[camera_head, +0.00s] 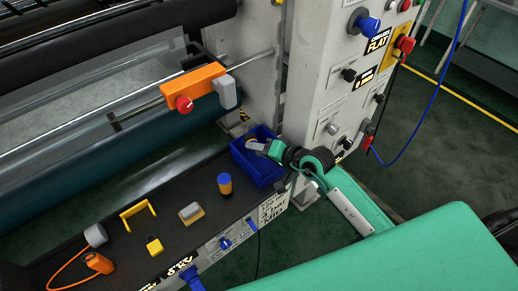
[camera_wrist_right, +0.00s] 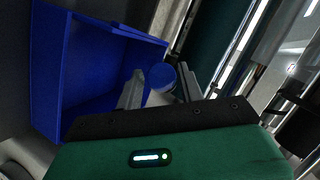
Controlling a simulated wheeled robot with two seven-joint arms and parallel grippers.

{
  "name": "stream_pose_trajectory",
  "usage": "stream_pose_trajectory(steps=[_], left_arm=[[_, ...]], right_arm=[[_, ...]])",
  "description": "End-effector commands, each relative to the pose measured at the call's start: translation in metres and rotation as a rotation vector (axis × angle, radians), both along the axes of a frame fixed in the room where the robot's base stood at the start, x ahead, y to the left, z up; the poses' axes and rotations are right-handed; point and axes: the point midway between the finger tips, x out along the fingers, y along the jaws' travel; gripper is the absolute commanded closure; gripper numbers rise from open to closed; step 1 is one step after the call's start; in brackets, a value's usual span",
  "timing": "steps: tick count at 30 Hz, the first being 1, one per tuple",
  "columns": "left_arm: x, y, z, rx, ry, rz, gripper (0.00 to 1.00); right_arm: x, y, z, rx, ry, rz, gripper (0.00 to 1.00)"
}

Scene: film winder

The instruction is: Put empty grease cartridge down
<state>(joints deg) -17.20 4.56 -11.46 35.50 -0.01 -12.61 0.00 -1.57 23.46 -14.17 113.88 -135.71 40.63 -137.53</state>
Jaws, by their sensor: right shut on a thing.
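My right gripper (camera_head: 264,146) is at the blue bin (camera_head: 238,158) on the right end of the dark shelf. It is shut on the grease cartridge, whose pale body (camera_wrist_right: 158,98) and round blue end (camera_wrist_right: 162,75) show between the fingers in the wrist view. The gripper (camera_wrist_right: 160,92) is beside the open blue bin (camera_wrist_right: 45,75) in that view. In the head view only a small pale part of the cartridge shows at the fingers, over the bin. Whether it touches the bin floor cannot be told. My left gripper is not in view.
An orange cylinder with a blue top (camera_head: 225,185) stands on the shelf left of the bin. A yellow-grey block (camera_head: 191,212), a yellow handle (camera_head: 138,213) and an orange tool (camera_head: 98,263) lie further left. The machine column (camera_head: 325,85) rises behind my right arm.

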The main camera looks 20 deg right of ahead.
Motion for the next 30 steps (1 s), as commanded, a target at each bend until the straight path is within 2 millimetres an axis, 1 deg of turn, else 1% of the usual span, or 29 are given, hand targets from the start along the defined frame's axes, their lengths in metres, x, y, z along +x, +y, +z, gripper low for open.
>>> stream_pose_trajectory(steps=[11, 12, 14, 15, 24, 26, 30], left_arm=[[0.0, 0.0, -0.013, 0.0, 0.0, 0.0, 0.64], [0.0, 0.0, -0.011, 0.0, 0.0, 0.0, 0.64], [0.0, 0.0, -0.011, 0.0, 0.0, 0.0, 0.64], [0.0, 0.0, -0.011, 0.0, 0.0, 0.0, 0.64], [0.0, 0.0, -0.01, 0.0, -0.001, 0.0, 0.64], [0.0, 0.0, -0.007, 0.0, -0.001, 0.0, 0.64], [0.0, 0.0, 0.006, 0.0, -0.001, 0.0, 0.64]], right_arm=[[0.0, 0.0, -0.011, -0.001, -0.001, 0.0, 0.89], [0.0, 0.0, -0.009, 0.0, 0.0, 0.0, 0.56], [0.0, 0.0, -0.009, 0.0, 0.0, 0.0, 0.44], [0.0, 0.0, -0.009, 0.0, 0.0, 0.0, 0.4], [0.0, 0.0, -0.007, 0.001, 0.001, 0.0, 0.4], [0.0, 0.0, -0.005, 0.001, 0.0, 0.0, 0.4], [0.0, 0.0, 0.006, 0.001, 0.0, 0.0, 0.4]])
